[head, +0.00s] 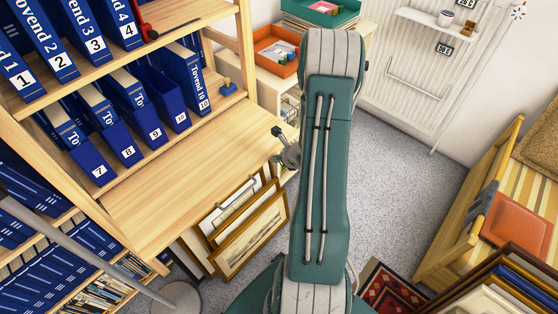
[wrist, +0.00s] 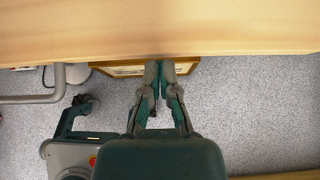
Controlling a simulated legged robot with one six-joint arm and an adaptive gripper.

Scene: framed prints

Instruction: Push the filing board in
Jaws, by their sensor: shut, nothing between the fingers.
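The filing board (head: 195,180) is a flat pale wooden board that sticks out from the wooden shelf unit, below the row of blue binders. Its top looks bare. In the wrist view the board (wrist: 160,28) spans the top of the picture. My gripper (wrist: 160,66) is shut and empty, with its fingertips at the board's front edge. I cannot tell whether they touch it. In the head view my gripper (head: 280,136) shows partly beside the board's right end, and my arm hides the rest.
Framed prints (head: 245,230) lean below the board's front edge. Blue binders (head: 125,120) fill the shelves above. An orange tray (head: 276,52) stands on a cabinet behind. A bench with an orange cushion (head: 515,220) is at the right. Grey carpet (head: 400,180) lies clear between.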

